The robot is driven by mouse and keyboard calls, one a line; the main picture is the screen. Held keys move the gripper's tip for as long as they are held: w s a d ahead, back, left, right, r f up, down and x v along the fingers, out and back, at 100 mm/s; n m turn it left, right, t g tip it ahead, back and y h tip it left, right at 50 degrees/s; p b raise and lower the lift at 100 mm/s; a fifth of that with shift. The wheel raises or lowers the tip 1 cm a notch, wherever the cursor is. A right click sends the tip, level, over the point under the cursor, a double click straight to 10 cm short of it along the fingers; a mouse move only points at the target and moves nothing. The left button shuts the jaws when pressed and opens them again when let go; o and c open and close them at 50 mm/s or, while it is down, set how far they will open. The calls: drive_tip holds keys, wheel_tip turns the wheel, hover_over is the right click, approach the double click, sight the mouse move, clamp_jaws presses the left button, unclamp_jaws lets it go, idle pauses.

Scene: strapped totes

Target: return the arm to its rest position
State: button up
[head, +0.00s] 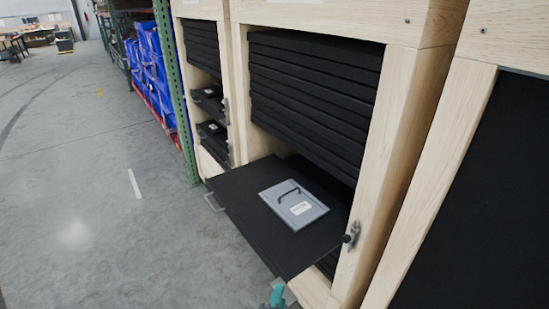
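My gripper (279,294) shows only in part at the bottom edge of the head view, as a teal and grey piece in front of the wooden cabinet's lower front. The rest of my arm is out of view. I cannot tell whether the fingers are open or shut. A black shelf (245,205) is pulled out of the cabinet just above and behind the gripper. A grey flat case (280,211) with a black handle and a white label lies on this shelf.
The wooden cabinet (400,125) holds a stack of black shelves (315,95). A metal latch (353,232) sits on its right post. Another cabinet to the left has smaller drawers pulled out. Blue bins (150,70) stand on a rack behind. The concrete floor (80,200) at left is clear.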

drive_tip(key=s+a+f+m+t+y, duration=0.1)
drive_tip(key=s+f+m, duration=0.25)
drive_tip(key=s, duration=0.35)
drive_tip(key=s+a+f+m+y, duration=0.1)
drive_tip(key=s+f+m, duration=0.25)
drive_tip(key=s, duration=0.45)
drive_tip(key=s+r+m, duration=0.2)
drive_tip(key=s+m, duration=0.3)
drive_tip(key=s, duration=0.3)
drive_tip(key=s+r+m+t, duration=0.1)
drive_tip(key=s+r+m, duration=0.2)
drive_tip(key=s+m, duration=0.2)
drive_tip(key=shift+s+d+m+t, duration=0.3)
drive_tip(key=shift+s+d+m, duration=0.1)
drive_tip(key=shift+s, duration=1.25)
